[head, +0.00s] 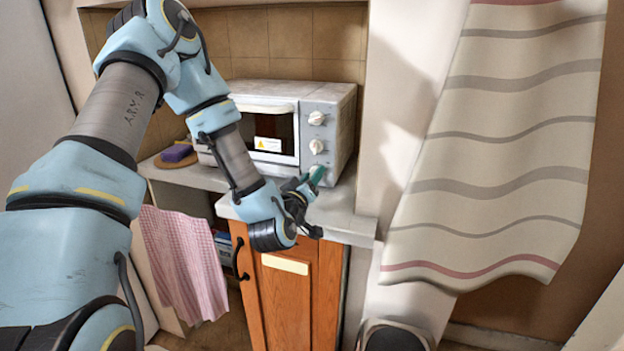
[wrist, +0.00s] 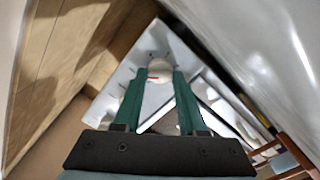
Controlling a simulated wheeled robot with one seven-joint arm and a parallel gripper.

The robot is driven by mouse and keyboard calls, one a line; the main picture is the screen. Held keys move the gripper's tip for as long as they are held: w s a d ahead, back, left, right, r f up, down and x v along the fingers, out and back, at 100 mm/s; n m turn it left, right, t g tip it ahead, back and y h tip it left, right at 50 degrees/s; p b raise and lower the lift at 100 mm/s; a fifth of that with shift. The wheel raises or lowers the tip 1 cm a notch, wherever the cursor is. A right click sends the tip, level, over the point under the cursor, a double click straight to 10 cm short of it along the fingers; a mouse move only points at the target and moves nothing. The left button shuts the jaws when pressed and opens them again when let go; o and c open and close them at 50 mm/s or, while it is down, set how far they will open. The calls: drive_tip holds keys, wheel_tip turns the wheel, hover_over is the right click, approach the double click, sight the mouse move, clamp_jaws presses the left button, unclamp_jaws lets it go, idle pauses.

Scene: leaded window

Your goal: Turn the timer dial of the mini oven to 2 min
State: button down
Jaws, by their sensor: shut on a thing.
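The mini oven (head: 280,125) stands on the counter, white-fronted, with a dark door window and a column of pale round dials at its right. The upper dial (head: 316,118) and middle dial (head: 316,146) are in plain sight. My gripper (head: 316,174) is at the lowest dial, which it mostly hides in the head view. In the wrist view my green fingers (wrist: 160,78) are shut on that pale dial (wrist: 160,66), one on each side. A small red mark shows at the dial, between the fingertips. The scale and labels are too small to read.
A purple sponge (head: 177,153) lies on a round brown board left of the oven. A checked pink cloth (head: 183,262) hangs below the counter. A wooden cabinet door (head: 288,300) is under the oven. A striped curtain (head: 500,150) hangs at the right.

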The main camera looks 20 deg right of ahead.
drive_tip(key=shift+c, duration=2.4)
unclamp_jaws()
drive_tip(key=shift+s+a, duration=0.25)
drive_tip(key=b+v, duration=0.1)
drive_tip(key=v, duration=0.4)
drive_tip(key=shift+r, duration=0.1)
drive_tip(key=p+v, duration=0.2)
drive_tip(key=p, duration=0.1)
drive_tip(key=shift+s+r, duration=0.15)
drive_tip(key=shift+r, duration=0.05)
drive_tip(key=p+v, duration=0.2)
drive_tip(key=p, duration=0.1)
drive_tip(key=shift+a+f, duration=0.1)
drive_tip(key=shift+s+a+f+p, duration=0.15)
drive_tip(key=shift+s+a+p, duration=0.15)
drive_tip(key=shift+p, duration=0.15)
